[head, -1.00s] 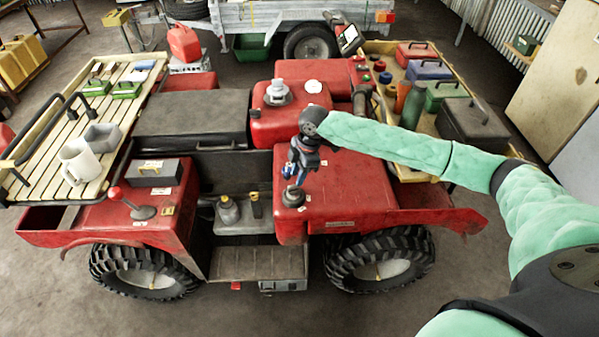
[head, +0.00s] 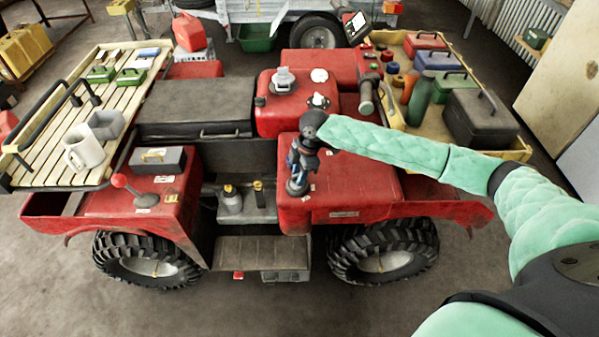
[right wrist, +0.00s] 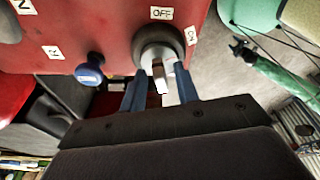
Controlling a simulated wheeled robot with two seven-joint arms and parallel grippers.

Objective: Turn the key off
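The key switch (right wrist: 158,45) is a dark round housing on the red quad body, with a pale metal key (right wrist: 160,76) in it. An OFF label (right wrist: 162,13) is above it and an ON label (right wrist: 191,36) to its upper right. My right gripper (right wrist: 162,84) has its blue fingers on either side of the key, with gaps visible; it is open around the key. In the head view the right gripper (head: 298,177) points down at the switch and mostly hides it. The key's exact angle is hard to tell.
A blue knob (right wrist: 89,70) stands close left of the switch in the wrist view. The quad's red lever (head: 120,181) is at the left.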

